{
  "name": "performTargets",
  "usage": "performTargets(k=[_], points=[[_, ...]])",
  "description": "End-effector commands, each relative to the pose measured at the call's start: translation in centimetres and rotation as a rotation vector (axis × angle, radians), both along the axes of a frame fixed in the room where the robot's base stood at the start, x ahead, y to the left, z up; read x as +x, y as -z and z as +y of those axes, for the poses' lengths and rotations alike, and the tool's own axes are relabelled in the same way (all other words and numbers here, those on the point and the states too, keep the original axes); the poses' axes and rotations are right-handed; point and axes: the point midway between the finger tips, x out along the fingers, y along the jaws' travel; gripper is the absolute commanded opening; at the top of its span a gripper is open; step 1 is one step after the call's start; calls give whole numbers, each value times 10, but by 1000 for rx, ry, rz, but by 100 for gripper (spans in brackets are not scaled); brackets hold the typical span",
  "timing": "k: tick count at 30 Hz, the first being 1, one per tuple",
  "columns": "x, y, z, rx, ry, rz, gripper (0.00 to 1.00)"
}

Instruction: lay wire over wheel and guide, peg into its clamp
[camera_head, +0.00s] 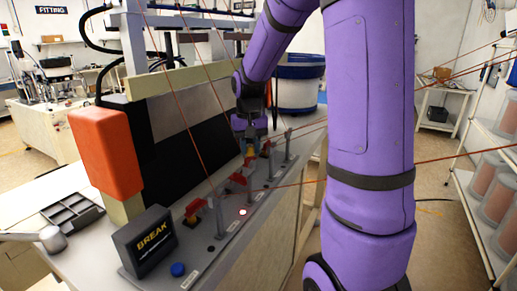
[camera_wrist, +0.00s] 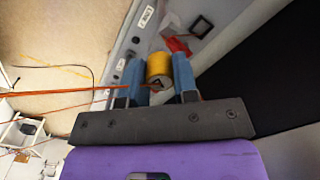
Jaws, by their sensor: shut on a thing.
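My gripper (camera_wrist: 158,88) is shut on a yellow peg (camera_wrist: 159,64), which sits between its two blue-grey fingers in the wrist view. An orange wire (camera_wrist: 70,91) runs from the peg's end to the left. In the head view my gripper (camera_head: 249,137) is low over the far part of the grey station plate. Red clamps with yellow parts stand along this plate: a near one (camera_head: 195,208), a middle one (camera_head: 240,179) and a far one by my gripper. A red part (camera_wrist: 178,45) lies just beyond the peg in the wrist view. I cannot tell the wheel and guide apart.
Grey posts (camera_head: 288,146) stand along the plate's right side. A black BREAK box (camera_head: 151,242) and a blue button (camera_head: 178,269) are at the near end. An orange block (camera_head: 104,150) and dark panel stand at left. Several taut orange wires cross the space above.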

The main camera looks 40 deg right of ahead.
Motion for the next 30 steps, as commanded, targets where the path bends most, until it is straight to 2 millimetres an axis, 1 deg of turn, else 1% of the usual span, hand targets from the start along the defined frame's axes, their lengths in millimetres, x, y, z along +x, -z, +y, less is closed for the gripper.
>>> performTargets(k=[3,16,30], points=[[12,0,5,0,-2,0,0],[54,1,20,0,-3,0,0],[91,23,33,0,-1,0,0]])
